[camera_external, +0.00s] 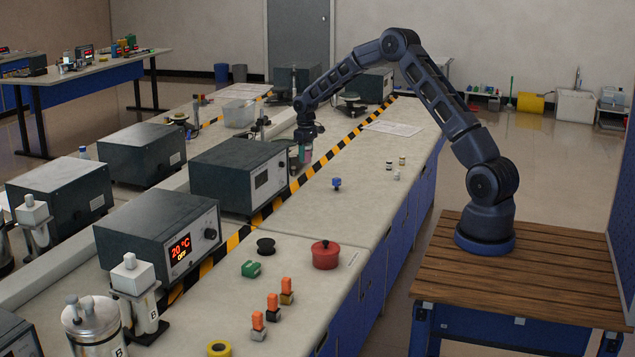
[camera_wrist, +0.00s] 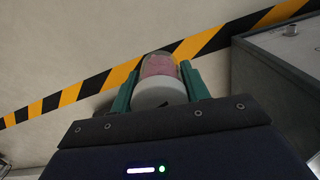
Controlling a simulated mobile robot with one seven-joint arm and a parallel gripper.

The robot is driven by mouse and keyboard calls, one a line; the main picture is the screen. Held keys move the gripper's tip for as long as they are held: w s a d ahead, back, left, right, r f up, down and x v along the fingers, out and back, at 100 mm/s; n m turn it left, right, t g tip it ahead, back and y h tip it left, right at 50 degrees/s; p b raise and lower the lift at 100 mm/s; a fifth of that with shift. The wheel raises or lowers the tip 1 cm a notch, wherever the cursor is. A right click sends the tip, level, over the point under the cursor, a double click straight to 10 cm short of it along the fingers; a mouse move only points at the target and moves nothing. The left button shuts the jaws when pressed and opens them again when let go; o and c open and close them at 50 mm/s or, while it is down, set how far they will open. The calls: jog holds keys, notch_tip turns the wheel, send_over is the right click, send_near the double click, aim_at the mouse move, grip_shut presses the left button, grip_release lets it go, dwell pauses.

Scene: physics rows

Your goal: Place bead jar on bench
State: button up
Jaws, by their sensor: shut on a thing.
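The bead jar (camera_wrist: 158,72) is a clear container with pink contents and a pale grey-white end, seen between the two green fingers in the wrist view. My gripper (camera_wrist: 160,82) is shut on it. In the external view my gripper (camera_external: 302,150) points down at the far part of the bench, close to the striped tape, with the pinkish jar (camera_external: 308,154) small and partly hidden at its fingers. The bench (camera_external: 345,215) is a long pale worktop with blue fronts. I cannot tell whether the jar touches the worktop.
Black-and-yellow tape (camera_external: 262,213) runs along the bench. A grey instrument box (camera_external: 238,172) stands left of my gripper. A red pot (camera_external: 325,254), a blue knob-like item (camera_external: 336,183) and several small bottles stand on the near strip. Bare worktop lies between them.

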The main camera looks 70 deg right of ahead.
notch_tip(320, 180, down, 9)
dwell(0.5)
jog(key=shift+f, duration=0.15)
jog(key=o, duration=1)
jog(key=shift+o, duration=0.2)
